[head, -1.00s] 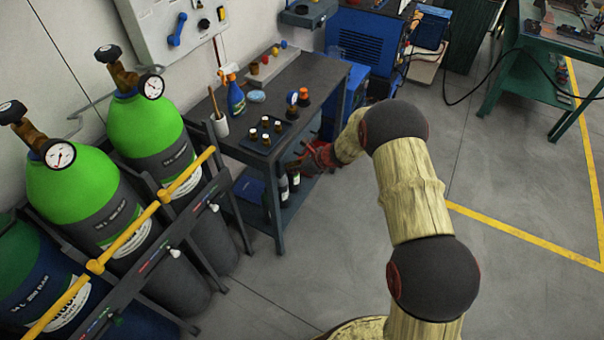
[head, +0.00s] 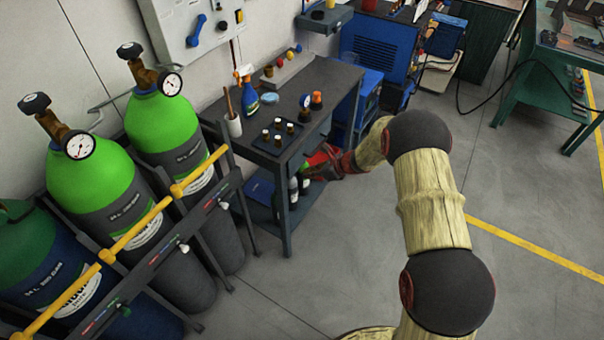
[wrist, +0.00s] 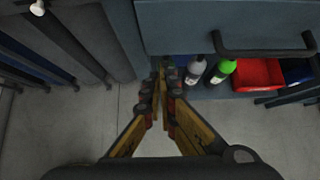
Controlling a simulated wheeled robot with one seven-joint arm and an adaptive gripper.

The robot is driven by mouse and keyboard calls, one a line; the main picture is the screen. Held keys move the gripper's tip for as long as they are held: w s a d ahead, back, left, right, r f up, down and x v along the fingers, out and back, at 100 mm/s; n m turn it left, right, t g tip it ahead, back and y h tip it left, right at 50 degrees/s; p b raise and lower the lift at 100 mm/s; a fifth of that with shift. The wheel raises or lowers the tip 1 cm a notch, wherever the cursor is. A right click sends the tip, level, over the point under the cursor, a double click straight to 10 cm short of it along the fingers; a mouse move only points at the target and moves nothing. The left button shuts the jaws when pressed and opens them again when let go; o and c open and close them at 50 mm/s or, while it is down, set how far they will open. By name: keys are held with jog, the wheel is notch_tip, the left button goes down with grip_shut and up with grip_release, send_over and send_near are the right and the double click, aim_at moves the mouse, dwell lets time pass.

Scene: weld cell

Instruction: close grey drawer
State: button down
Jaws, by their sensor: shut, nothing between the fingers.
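The grey drawer (wrist: 200,22) has a flat blue-grey front, seen across the top of the wrist view. Its black bar handle (wrist: 265,52) is at the upper right there. My gripper (wrist: 165,66) is shut and empty, with its fingertips together near the lower left edge of the drawer front, left of the handle. I cannot tell whether they touch it. In the head view my gripper (head: 312,162) is at the right side of the dark workbench (head: 316,82), below its top. My gripper and arm partly hide the drawer there, and how far it stands out is unclear.
Bottles (wrist: 222,72) and a red bin (wrist: 258,76) sit below the drawer. Small bottles, a spray bottle (head: 247,98) and a brush cup stand on the workbench. Green gas cylinders (head: 92,185) in a rack are at the left. The floor right of the bench is clear.

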jog(key=p+v, duration=0.2)
jog(key=v, duration=0.8)
jog(key=s+r+n+g, duration=0.35)
jog(key=s+n, duration=0.75)
jog(key=s, duration=0.4)
jog(key=s+d+r+n+t+h, duration=0.2)
jog(key=s+r+n, duration=0.5)
jog(key=s+r, duration=0.5)
jog(key=s+d+r+n+t+h, duration=0.2)
jog(key=s+r+n+h, duration=0.3)
jog(key=s+r, duration=0.8)
notch_tip(320, 180, up, 4)
jog(key=shift+s+d+f+n, duration=0.1)
jog(key=shift+s+d+n, duration=0.05)
jog(key=shift+d+n, duration=0.85)
